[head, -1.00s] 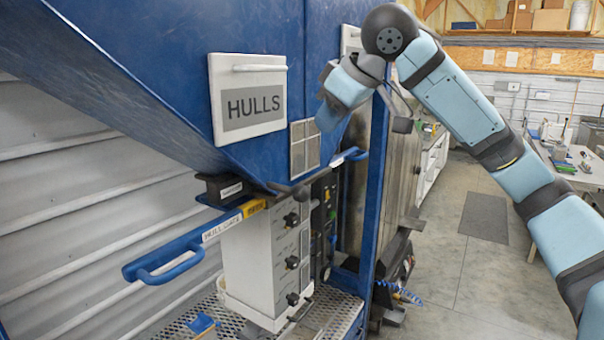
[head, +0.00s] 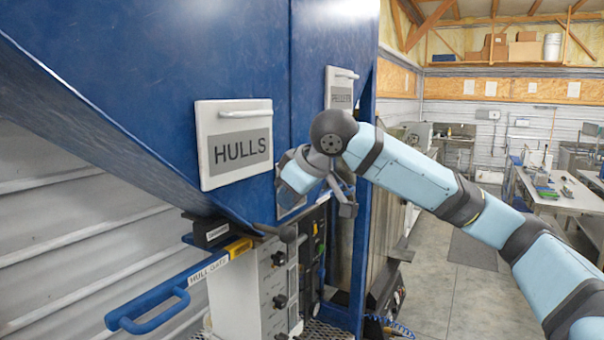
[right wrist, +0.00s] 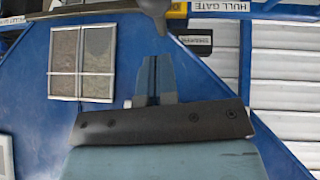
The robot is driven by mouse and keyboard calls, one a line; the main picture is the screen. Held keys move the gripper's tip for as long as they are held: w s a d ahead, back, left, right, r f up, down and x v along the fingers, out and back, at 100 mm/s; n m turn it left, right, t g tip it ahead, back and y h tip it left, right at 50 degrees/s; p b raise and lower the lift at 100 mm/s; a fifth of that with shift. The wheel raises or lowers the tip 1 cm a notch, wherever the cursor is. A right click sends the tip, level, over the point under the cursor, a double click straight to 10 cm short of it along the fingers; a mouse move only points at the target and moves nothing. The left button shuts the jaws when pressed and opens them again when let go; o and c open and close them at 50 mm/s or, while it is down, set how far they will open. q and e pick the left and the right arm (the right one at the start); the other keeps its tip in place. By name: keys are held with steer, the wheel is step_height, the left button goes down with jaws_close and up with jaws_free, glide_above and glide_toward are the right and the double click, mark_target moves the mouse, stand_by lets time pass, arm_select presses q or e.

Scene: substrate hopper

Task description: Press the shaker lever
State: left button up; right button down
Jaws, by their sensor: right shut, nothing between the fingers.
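The shaker lever shows as a dark grey bar with a rounded end (head: 287,232), coming from a black labelled box (head: 208,231) under the blue hopper. In the right wrist view the lever (right wrist: 156,12) is at the top edge and the labelled box (right wrist: 196,40) is right of the fingers. My right gripper (head: 292,178) is above the lever's end, in front of the hopper, apart from the lever as far as I can see. Its fingers (right wrist: 152,72) are shut and empty, pointing toward the lever. My left gripper is not in view.
The blue hull gate handle (head: 150,310) sticks out at lower left. The HULLS panel (head: 235,110) is on the hopper left of my arm. A small window (right wrist: 82,62) is beside the gripper. A white control box (head: 240,290) stands below. Open floor lies at right.

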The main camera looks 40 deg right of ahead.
mark_target(293, 234)
steer(key=f, duration=0.2)
steer(key=shift+d+f, duration=0.2)
steer(key=shift+f, duration=0.1)
steer(key=shift+s+d+f+p, duration=0.15)
steer(key=shift+f+p, duration=0.2)
steer(key=shift+f, duration=0.4)
steer(key=shift+f, duration=0.1)
steer(key=shift+f+b, duration=0.25)
steer(key=shift+b, duration=0.3)
steer(key=f+t+b, duration=0.1)
steer(key=b, duration=0.1)
steer(key=f+t+y+b, duration=0.1)
steer(key=f+b, duration=0.1)
steer(key=f+t+b, duration=0.1)
steer(key=f+b, duration=0.1)
steer(key=shift+s+d+t, duration=0.1)
steer(key=shift+s+t, duration=0.15)
steer(key=shift+t, duration=0.05)
